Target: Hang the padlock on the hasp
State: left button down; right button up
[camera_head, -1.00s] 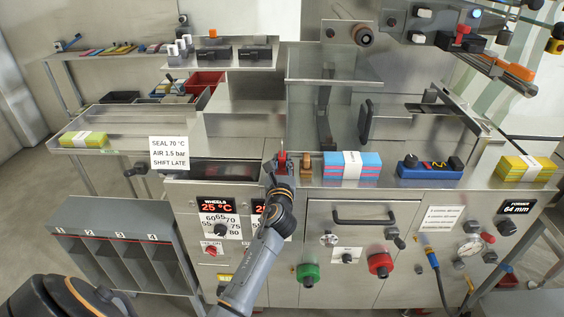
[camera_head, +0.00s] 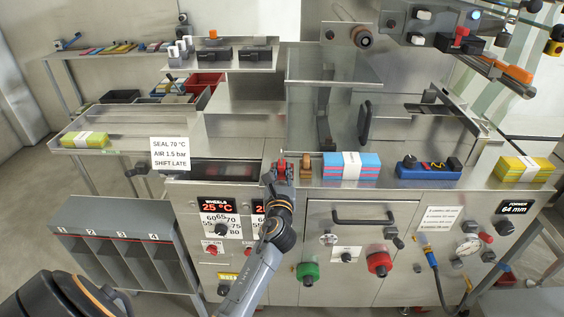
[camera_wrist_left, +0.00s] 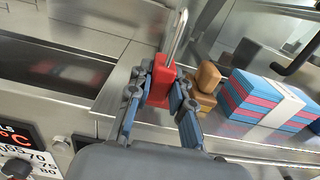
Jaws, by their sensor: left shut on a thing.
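A red padlock (camera_wrist_left: 161,84) with a steel shackle pointing up sits between the fingers of my left gripper (camera_wrist_left: 160,98) in the left wrist view. The fingers are shut on its red body. In the head view the left gripper (camera_head: 282,168) is at the counter's front edge, and only a small part of the padlock (camera_head: 281,160) shows. I cannot tell whether the padlock touches the counter. The hasp cannot be made out with certainty. My right gripper is not in view.
A wooden block (camera_head: 304,166) stands just right of the padlock, with a blue and pink stack (camera_head: 350,170) beyond it. The steel counter (camera_head: 240,150) is bare to the left. Below are a door handle (camera_head: 362,215) and green (camera_head: 307,271) and red knobs (camera_head: 379,263).

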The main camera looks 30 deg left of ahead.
pick_arm(q)
jog(key=shift+p+v, duration=0.35)
jog(key=shift+v, duration=1.35)
